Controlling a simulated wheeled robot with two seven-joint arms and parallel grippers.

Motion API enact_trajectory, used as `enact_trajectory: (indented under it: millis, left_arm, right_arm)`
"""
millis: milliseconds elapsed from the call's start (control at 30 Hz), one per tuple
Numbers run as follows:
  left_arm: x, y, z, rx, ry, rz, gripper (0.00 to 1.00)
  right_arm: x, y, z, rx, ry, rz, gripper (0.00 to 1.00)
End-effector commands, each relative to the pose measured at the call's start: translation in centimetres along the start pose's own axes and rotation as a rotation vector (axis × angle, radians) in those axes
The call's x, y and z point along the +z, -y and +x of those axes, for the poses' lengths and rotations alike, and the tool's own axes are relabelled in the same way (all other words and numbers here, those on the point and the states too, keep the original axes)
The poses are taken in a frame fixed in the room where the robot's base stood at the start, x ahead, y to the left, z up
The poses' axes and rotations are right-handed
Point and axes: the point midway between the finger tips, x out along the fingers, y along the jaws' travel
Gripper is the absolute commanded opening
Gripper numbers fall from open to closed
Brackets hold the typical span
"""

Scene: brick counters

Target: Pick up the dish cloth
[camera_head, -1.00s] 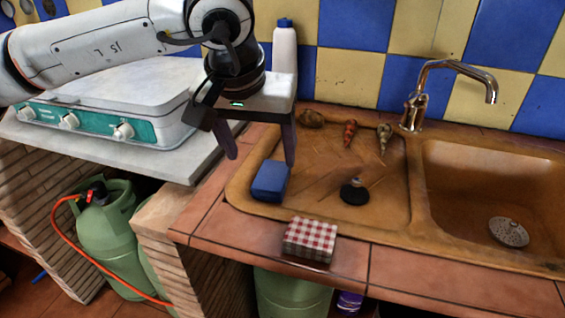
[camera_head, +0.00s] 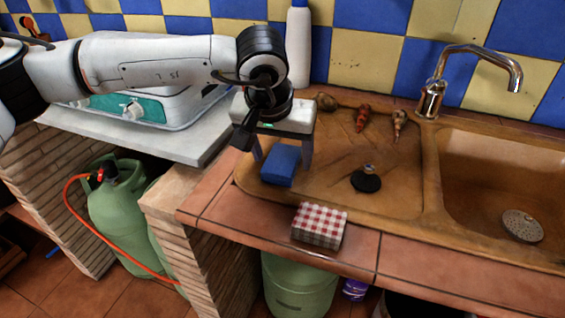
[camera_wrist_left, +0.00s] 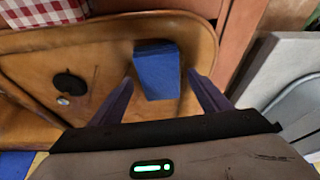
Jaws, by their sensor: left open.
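The folded red-and-white checked dish cloth (camera_head: 319,225) lies on the front tiled edge of the counter, just in front of the sink's drainboard. It also shows, partly cut off, at the top left of the left wrist view (camera_wrist_left: 42,10). A blue block (camera_head: 281,166), perhaps a sponge, sits on the drainboard's left part. My left gripper (camera_head: 282,160) is open and empty above this blue block. In the left wrist view the blue block (camera_wrist_left: 158,70) appears between the spread fingers (camera_wrist_left: 160,82). My right gripper is out of view.
A black sink plug (camera_head: 366,181) lies on the drainboard (camera_head: 335,160). Several small items lie along its back. A white bottle (camera_head: 298,45) stands by the wall. The tap (camera_head: 436,90) and sink basin (camera_head: 490,180) are to the right. A white stove (camera_head: 180,105) is at the left.

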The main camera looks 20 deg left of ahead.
Motion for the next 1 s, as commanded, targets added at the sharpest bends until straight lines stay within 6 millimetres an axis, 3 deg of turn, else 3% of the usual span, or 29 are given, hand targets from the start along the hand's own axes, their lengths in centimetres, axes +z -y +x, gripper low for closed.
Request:
enact_trajectory:
  millis: [200, 533, 567, 800, 1000]
  left_arm:
    - [0.0, 0.0, 0.0, 0.000, 0.000, 0.000, 0.70]
    - [0.2, 0.0, 0.3, 0.000, 0.001, 0.000, 0.70]
    - [0.1, 0.0, 0.3, 0.000, 0.001, 0.000, 0.69]
    - [0.1, 0.0, 0.2, 0.000, 0.001, 0.000, 0.28]
    - [0.1, 0.0, 0.2, 0.000, 0.001, 0.000, 0.26]
  right_arm:
    - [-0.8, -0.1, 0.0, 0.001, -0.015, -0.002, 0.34]
    - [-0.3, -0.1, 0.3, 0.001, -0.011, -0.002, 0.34]
    - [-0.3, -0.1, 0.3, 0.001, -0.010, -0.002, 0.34]
    - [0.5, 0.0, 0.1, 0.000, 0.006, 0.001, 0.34]
    - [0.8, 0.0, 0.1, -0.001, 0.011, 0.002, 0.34]
